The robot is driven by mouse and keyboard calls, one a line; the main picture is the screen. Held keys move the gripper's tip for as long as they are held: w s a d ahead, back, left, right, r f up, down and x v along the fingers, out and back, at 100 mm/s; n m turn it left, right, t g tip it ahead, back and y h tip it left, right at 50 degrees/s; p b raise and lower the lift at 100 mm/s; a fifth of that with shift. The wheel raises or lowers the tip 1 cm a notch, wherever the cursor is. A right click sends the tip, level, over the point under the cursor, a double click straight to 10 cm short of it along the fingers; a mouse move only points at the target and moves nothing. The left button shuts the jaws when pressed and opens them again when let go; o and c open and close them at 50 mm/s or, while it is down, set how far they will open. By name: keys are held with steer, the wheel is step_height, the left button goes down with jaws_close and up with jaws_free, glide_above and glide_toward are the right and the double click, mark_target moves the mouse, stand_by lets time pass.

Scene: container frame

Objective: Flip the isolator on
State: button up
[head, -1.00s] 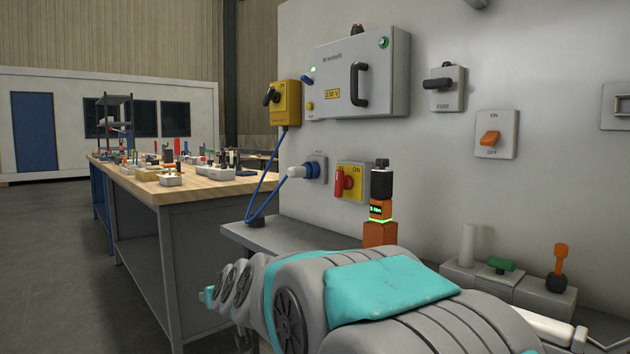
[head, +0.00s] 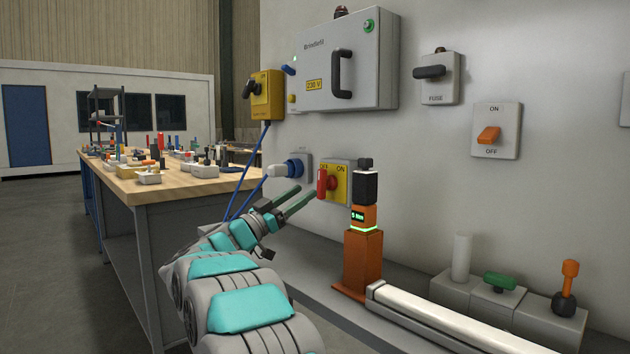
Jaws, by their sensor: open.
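The likely isolator is a yellow switch plate (head: 342,187) on the grey wall panel, marked OFF at left and ON at right. Its red handle (head: 322,183) stands upright at the left, under OFF. My gripper (head: 306,193) is open, with two dark green fingers pointing up and right toward the red handle. The fingertips are just left of and below the handle; whether they touch it I cannot tell. Nothing shows between the fingers.
An orange post with a black top (head: 363,240) stands close to the right of the plate. A blue plug socket (head: 298,167) is at its left, with a blue cable (head: 256,185) hanging near my gripper. A yellow box (head: 266,95) and grey cabinet (head: 346,62) are above.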

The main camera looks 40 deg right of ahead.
mark_target(319, 183)
steer(key=shift+s+d, duration=0.1)
steer(key=shift+d, duration=0.15)
steer(key=x, duration=0.7)
steer(key=shift+d, duration=0.1)
steer(key=shift+c, duration=0.3)
jaws_close()
